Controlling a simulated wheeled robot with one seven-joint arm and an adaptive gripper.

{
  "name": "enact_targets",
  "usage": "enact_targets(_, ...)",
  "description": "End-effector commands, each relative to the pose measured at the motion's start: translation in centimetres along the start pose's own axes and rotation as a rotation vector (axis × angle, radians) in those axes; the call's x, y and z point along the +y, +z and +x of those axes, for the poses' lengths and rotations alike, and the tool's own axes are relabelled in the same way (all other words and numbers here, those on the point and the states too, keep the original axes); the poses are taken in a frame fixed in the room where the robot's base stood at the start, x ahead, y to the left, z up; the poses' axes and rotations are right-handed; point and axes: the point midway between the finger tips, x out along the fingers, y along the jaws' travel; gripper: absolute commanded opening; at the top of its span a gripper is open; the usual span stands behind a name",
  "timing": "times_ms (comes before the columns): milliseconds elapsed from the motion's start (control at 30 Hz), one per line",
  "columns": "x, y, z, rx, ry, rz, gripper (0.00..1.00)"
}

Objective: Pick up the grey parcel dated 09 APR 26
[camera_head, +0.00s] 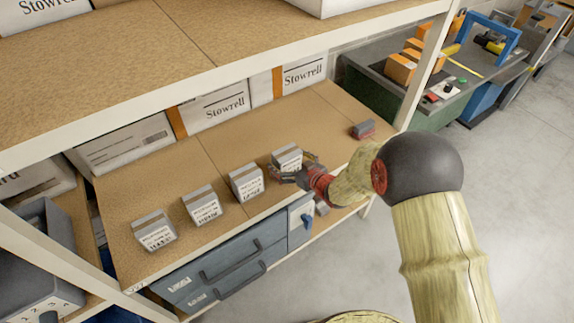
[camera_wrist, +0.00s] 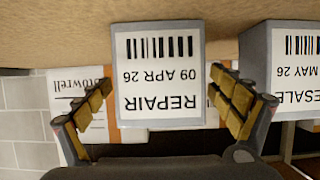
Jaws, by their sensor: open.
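The grey parcel dated 09 APR 26 (camera_wrist: 160,75) has a white label reading REPAIR with a barcode, upside down in the wrist view. In the head view it is the rightmost parcel (camera_head: 288,158) of the front row on the middle shelf. My gripper (camera_wrist: 164,92) is open, with one finger on each side of the parcel's label face. A narrow gap shows at each side; contact cannot be made out. In the head view my gripper (camera_head: 295,171) is at the parcel's front, hiding its lower part.
A neighbouring grey parcel (camera_wrist: 285,75), marked RESALE and MAY 26, stands close to my right finger in the wrist view. More labelled parcels (camera_head: 201,205) stand leftward along the shelf edge. The upper shelf (camera_head: 150,50) overhangs. A small grey-and-red item (camera_head: 362,129) lies at right.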

Motion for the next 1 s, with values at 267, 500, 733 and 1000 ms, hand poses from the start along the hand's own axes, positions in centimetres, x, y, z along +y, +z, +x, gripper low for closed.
enact_targets(267,0.05,-0.09,0.67,0.000,0.001,0.000,0.93)
enact_targets(500,0.05,-0.07,0.65,0.000,0.001,0.000,0.82)
enact_targets(733,0.05,-0.06,0.64,0.000,0.001,0.000,0.69)
enact_targets(1000,0.05,-0.05,0.64,-0.001,0.001,0.000,0.54)
